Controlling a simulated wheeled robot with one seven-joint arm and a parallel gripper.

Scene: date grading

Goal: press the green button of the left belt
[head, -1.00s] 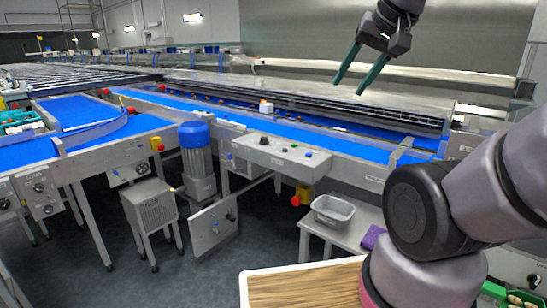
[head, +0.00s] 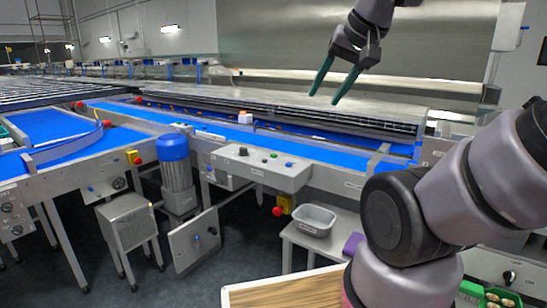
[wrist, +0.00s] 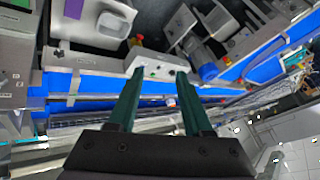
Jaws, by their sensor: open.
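A grey control box (head: 224,163) is mounted on the near side of the long blue belt (head: 215,127) in the middle of the head view. Its sloped top carries a dark knob (head: 243,151), a small green button (head: 273,155) and a blue button (head: 289,164). My gripper (head: 324,99) is open and empty, its two green fingers pointing down, apart from the box. In the wrist view the box (wrist: 165,61) shows beyond and between the open fingertips (wrist: 160,73). I cannot tell which belt counts as the left one.
Another blue belt (head: 55,127) lies at the left, with knob panels. Red stop buttons (head: 277,211) sit on yellow boxes. A blue motor (head: 173,148), a grey tub (head: 315,219) on a stand and a wooden board (head: 290,292) stand in front. Dark floor lies between the stands.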

